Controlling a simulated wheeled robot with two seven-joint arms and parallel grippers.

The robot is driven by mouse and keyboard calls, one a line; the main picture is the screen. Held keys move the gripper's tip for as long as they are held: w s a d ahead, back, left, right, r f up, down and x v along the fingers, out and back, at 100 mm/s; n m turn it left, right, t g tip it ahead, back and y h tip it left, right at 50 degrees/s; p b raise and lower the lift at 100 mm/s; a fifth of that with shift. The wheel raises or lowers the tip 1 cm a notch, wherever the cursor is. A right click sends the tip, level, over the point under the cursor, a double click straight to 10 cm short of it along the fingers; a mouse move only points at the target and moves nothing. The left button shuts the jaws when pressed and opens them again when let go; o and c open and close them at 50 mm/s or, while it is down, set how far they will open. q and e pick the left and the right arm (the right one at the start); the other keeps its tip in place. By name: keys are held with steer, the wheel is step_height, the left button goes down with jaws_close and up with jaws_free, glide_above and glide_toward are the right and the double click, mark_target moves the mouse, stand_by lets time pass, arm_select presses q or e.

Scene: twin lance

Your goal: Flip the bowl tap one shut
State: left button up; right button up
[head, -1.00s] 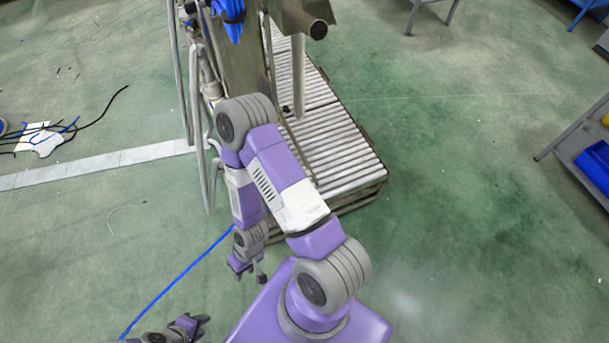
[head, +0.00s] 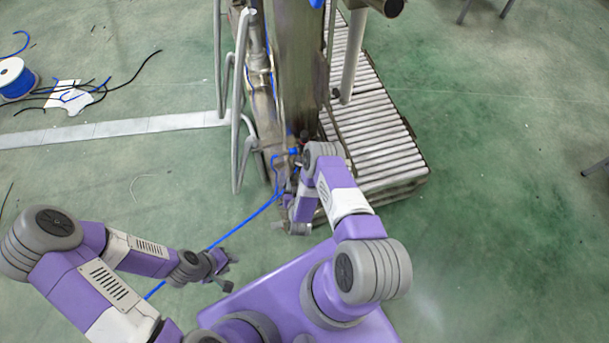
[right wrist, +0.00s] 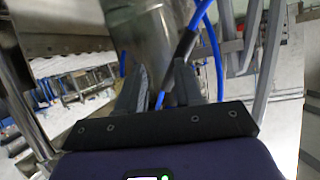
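I cannot pick out the bowl tap for certain in either view. A tall steel machine (head: 298,65) with pipes and blue hoses stands ahead in the head view. My right gripper (right wrist: 160,82) shows two dark fingers spread apart, with nothing seen clamped between them. A rounded steel body (right wrist: 142,32) and a blue hose (right wrist: 215,50) with a dark sleeve lie beyond its fingers. In the head view, the right hand is low beside the machine's foot, partly hidden by my arm. My left gripper (head: 231,272) is open and empty above the floor, away from the machine.
A roller conveyor (head: 385,140) stands right of the machine. A bent steel pipe frame (head: 238,100) stands at its left. A blue hose (head: 235,228) runs across the floor. A cable spool (head: 16,80) and loose cables lie at far left. The green floor at right is mostly clear.

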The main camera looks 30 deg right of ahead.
steer(key=w+d+t+h+b, duration=0.2)
steer(key=w+d+h+b, duration=0.1)
steer(key=d, duration=0.3)
steer(key=shift+f+m+t+h+b, duration=0.3)
steer(key=shift+f+t+h, duration=0.15)
steer(key=shift+h, duration=0.35)
jaws_close()
